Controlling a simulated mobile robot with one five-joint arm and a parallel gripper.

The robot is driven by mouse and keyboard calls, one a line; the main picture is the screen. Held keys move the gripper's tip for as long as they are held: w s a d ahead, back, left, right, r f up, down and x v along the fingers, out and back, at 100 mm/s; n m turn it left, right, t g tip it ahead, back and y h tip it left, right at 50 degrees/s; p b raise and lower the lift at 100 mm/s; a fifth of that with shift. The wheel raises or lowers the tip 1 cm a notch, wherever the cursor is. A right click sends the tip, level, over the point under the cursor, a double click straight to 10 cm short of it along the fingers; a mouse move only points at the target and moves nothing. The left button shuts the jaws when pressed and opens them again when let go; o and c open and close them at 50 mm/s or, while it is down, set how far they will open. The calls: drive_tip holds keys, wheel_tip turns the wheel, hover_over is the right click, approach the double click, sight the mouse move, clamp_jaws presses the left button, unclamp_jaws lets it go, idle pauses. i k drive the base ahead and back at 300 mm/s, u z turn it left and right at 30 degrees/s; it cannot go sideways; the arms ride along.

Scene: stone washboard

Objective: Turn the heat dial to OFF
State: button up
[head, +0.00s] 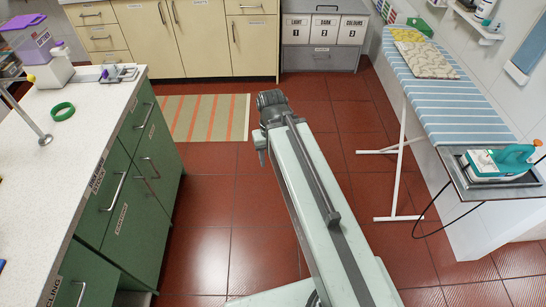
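A teal and white iron (497,163) rests on a metal plate at the near end of the ironing board, at the right. A small yellow spot shows on its side. I cannot make out a heat dial or its setting at this size. My arm reaches up the middle of the head view over the floor. My gripper (262,142) seems to be the small grey part at its far end, well left of the iron and apart from everything. Its fingers are too small to tell open from shut.
A dark cord hangs from the iron. At left is a green cabinet with a white counter (75,125). A striped rug (205,118) lies on the red tiles.

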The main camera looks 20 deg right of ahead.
sight(485, 159)
drive_tip(key=z, duration=2.55)
drive_tip(key=k, duration=1.4)
drive_tip(key=u, duration=0.3)
drive_tip(key=i, duration=1.25)
drive_tip(key=z, duration=0.1)
